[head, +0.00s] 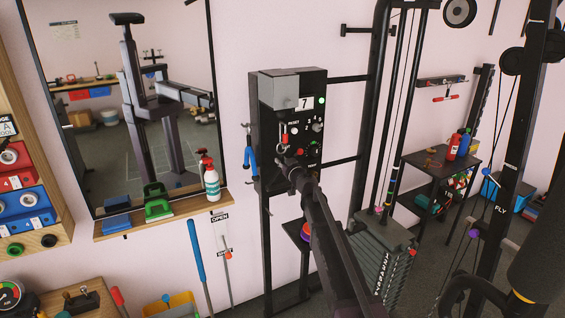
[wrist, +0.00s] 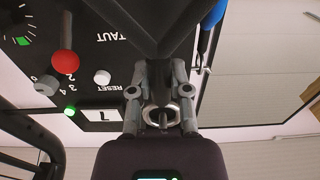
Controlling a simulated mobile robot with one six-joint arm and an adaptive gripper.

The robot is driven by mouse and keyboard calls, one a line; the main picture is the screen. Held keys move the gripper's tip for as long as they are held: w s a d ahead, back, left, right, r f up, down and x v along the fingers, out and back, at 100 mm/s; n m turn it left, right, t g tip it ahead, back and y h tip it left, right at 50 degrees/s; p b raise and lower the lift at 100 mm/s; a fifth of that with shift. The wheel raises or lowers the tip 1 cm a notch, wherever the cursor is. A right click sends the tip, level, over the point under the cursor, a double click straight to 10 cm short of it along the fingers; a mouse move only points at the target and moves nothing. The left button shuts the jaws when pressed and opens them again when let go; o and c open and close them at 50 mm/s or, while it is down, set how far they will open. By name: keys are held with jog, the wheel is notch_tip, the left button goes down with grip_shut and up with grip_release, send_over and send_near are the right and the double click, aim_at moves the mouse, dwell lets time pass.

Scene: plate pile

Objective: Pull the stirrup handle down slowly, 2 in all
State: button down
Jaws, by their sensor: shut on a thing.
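My gripper (head: 288,163) is in front of the black panel box (head: 262,125) on the machine's frame. In the wrist view, my gripper's grey fingers (wrist: 161,85) are closed on a black, wedge-shaped part (wrist: 160,35), which looks like the stirrup handle. Its far end runs out of that view, and in the head view I cannot tell it apart from my gripper. The display (wrist: 100,118) is upside down in the wrist view.
The panel carries a red-knobbed lever (wrist: 65,60) and a white reset button (wrist: 102,77). A blue-handled tool (head: 250,158) hangs at its left side. A weight stack (head: 382,262) stands to the right. A shelf (head: 130,221) with a spray bottle (head: 211,180) lies below the mirror.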

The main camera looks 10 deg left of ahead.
aim_at(282, 182)
jog(key=shift+s+f+b, duration=0.1)
jog(key=shift+f+b, duration=0.85)
jog(key=shift+f, duration=0.2)
jog(key=shift+f, duration=0.25)
jog(key=shift+f+b, duration=0.95)
jog(key=shift+b, duration=0.25)
jog(key=shift+f+b, duration=1.15)
jog(key=shift+f+b, duration=1.15)
